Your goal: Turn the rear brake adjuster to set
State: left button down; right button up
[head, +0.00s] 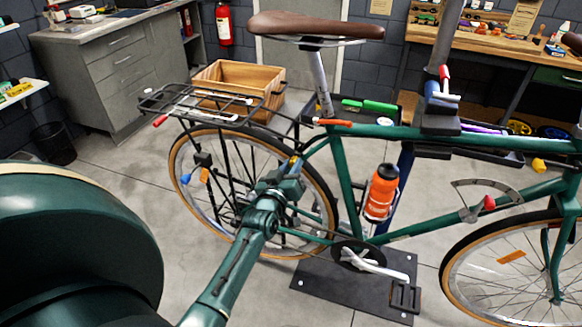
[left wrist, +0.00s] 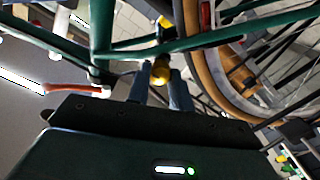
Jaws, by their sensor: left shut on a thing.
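The rear brake adjuster appears to be the yellow knob (left wrist: 160,74) between my fingertips in the left wrist view, near the frame tubes beside the rear wheel. In the head view only a bit of yellow (head: 293,161) shows at my fingertips. My left gripper (head: 292,168) is shut on this knob, and its two blue-grey fingers (left wrist: 163,82) lie on either side of it. The fingers hide part of the knob, and I cannot read its setting. The green bike (head: 341,180) stands upright. My right gripper is not in view.
The rear wheel (head: 176,170) and black rack (head: 190,103) are close to my left arm. An orange bottle (head: 381,193) sits on the frame. A gauge with a red pointer (head: 489,203) and a yellow knob (head: 538,165) are farther right. A wooden crate (head: 262,75) stands behind.

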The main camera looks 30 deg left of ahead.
pick_arm(q)
jog(key=c, duration=1.3)
grip_release()
jog(key=shift+o, duration=0.2)
jog(key=shift+s, duration=0.15)
jog(key=shift+s+d+p, duration=0.1)
jog(key=shift+s+p, duration=0.2)
jog(key=shift+p, duration=0.1)
jog(key=p+v, duration=0.2)
jog(key=v, duration=1)
jog(key=shift+s+d, duration=0.15)
